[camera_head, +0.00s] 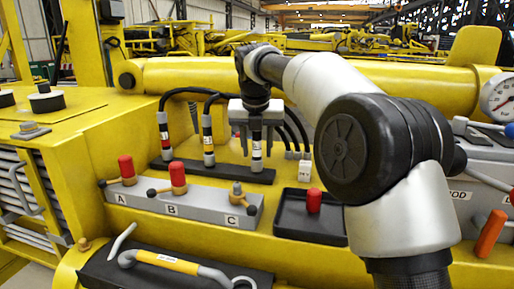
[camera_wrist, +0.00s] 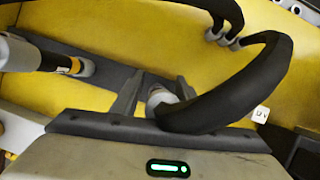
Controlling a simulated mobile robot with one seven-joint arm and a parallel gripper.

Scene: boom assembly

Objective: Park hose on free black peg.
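My gripper (camera_head: 256,140) is over the rightmost of three upright hose ends above a black base strip (camera_head: 179,165). That hose end (camera_head: 256,150) has a white-banded sleeve. In the wrist view my gripper's fingers (camera_wrist: 155,95) stand on either side of its silvery connector (camera_wrist: 158,97), with a gap at the left finger, so it looks open around it. The black hose (camera_wrist: 240,90) arcs up and right from there. No free black peg can be made out.
A grey block (camera_head: 180,198) marked A, B, C stands in front; A and B carry red caps, C a bare metal fitting. A black tray (camera_head: 290,222) holds a red cap (camera_head: 313,200). Two more hoses (camera_head: 297,130) run to fittings at right. A yellow boom spans behind.

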